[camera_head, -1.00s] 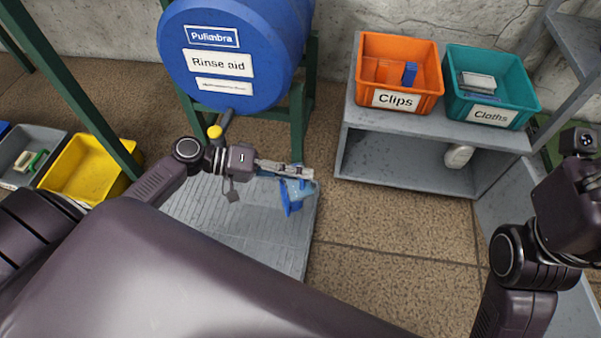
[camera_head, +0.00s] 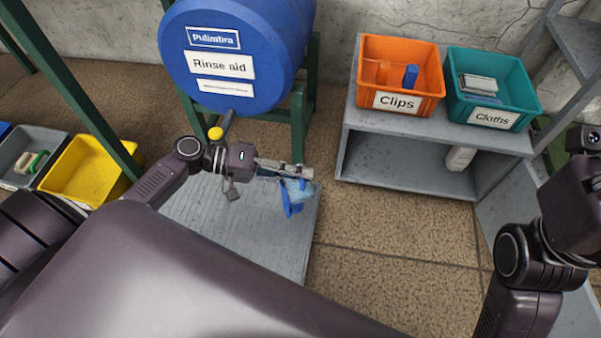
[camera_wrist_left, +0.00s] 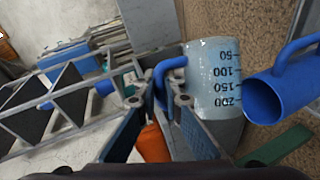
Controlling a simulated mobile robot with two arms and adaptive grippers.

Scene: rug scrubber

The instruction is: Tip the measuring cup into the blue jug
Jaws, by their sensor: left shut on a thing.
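A clear, pale-blue measuring cup (camera_wrist_left: 212,72) with marks from 50 to 200 shows in the left wrist view. My left gripper (camera_wrist_left: 160,100) is shut on its blue handle. In the head view my left gripper (camera_head: 298,171) holds the cup (camera_head: 301,190) above the grey ribbed platform. The blue jug (camera_wrist_left: 274,98) is just right of the cup in the left wrist view, its round mouth visible and its handle upper right. Blue parts (camera_head: 289,208) show below the cup in the head view, but cup and jug overlap there. My right gripper's fingers are out of view.
A blue rinse-aid drum (camera_head: 226,55) stands behind my left gripper, its yellow-knobbed tap (camera_head: 215,133) near my wrist. The grey shelf (camera_head: 349,137) bears an orange clips bin (camera_head: 400,78) and a teal cloths bin (camera_head: 493,88). A yellow bin (camera_head: 85,170) is at left. Floor right of the platform is clear.

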